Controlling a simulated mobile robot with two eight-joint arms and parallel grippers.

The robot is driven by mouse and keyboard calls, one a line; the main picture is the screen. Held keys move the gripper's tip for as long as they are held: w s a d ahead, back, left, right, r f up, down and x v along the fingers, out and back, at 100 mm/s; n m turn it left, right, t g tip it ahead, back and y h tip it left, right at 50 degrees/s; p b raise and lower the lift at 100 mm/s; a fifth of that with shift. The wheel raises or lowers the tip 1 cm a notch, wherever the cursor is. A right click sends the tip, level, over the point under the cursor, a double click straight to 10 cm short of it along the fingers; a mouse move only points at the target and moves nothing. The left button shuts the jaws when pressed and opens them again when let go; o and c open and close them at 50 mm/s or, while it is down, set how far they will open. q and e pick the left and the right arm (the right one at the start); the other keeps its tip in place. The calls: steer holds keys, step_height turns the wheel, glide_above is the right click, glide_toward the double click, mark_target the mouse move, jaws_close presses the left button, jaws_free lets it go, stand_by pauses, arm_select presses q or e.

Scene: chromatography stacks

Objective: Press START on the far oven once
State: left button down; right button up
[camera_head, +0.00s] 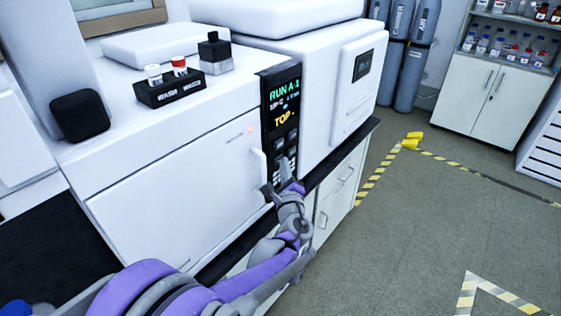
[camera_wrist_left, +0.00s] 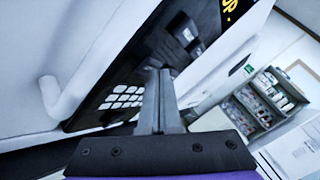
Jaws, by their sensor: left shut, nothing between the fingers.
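A white oven-like unit (camera_head: 180,185) with a large door and handle fills the middle of the head view. Beside the door is a black control panel (camera_head: 283,95) showing "RUN A-1" and "TOP", with buttons below. My left gripper (camera_head: 284,168) is shut and empty, its fingertips in front of the panel's lower buttons. In the left wrist view the closed fingers (camera_wrist_left: 159,80) point at the panel (camera_wrist_left: 150,70), between a white keypad (camera_wrist_left: 122,98) and darker grey buttons (camera_wrist_left: 186,36). I cannot read a START label or tell whether the fingertips touch.
The door handle (camera_head: 258,170) juts out near my left gripper. Gas cylinders (camera_head: 410,60) and a white cabinet (camera_head: 490,95) stand behind. The floor at right is open.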

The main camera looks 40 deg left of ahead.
arm_select(q)
steer(key=shift+d, duration=0.1)
steer(key=shift+s+d, duration=0.1)
steer(key=shift+d, duration=0.7)
steer(key=d, duration=0.5)
steer(key=shift+s, duration=0.15)
stand_by(0.9)
